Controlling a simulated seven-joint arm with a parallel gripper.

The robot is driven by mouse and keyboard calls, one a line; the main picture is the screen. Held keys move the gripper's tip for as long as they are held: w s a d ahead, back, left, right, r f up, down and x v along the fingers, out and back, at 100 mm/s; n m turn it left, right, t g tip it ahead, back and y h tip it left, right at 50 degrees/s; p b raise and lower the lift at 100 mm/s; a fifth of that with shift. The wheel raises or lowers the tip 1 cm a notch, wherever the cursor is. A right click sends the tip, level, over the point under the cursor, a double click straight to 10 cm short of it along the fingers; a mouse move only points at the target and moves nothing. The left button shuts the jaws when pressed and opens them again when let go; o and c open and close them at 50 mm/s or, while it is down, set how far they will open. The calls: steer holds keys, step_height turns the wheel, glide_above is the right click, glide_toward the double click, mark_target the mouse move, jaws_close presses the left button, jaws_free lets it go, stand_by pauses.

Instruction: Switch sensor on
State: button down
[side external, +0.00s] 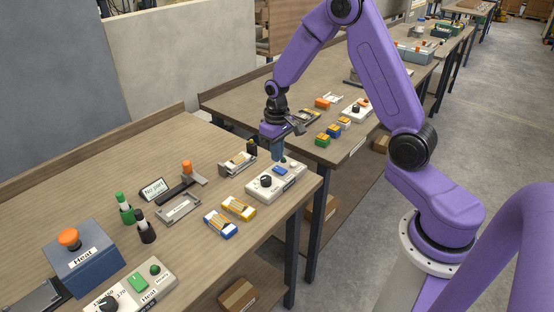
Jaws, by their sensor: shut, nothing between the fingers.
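A white control box (262,190) sits near the right end of the near table. It has a black knob (266,181), a blue switch (280,170) and a small dark green part (284,159). Its label is too small to read, so I cannot tell whether it is the sensor box. My gripper (277,158) points down just above the blue switch, shut and empty. Whether the fingertips touch the switch cannot be told from this view.
Left of the box lie yellow (238,208) and blue-and-white (220,224) packs and a grey metal tray (179,207). A second table is behind.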

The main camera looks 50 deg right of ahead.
mark_target(282, 170)
steer(key=shift+f, duration=1.4)
steer(key=shift+w+f+g, duration=0.2)
steer(key=shift+f+g, duration=0.35)
steer(key=shift+g, duration=0.05)
steer(key=shift+s, duration=0.15)
steer(key=shift+s+r, duration=0.15)
steer(key=shift+s, duration=0.6)
step_height(282, 170, up, 15)
steer(key=w, duration=0.2)
steer(key=shift+w+f, duration=0.2)
steer(key=shift+w, duration=0.05)
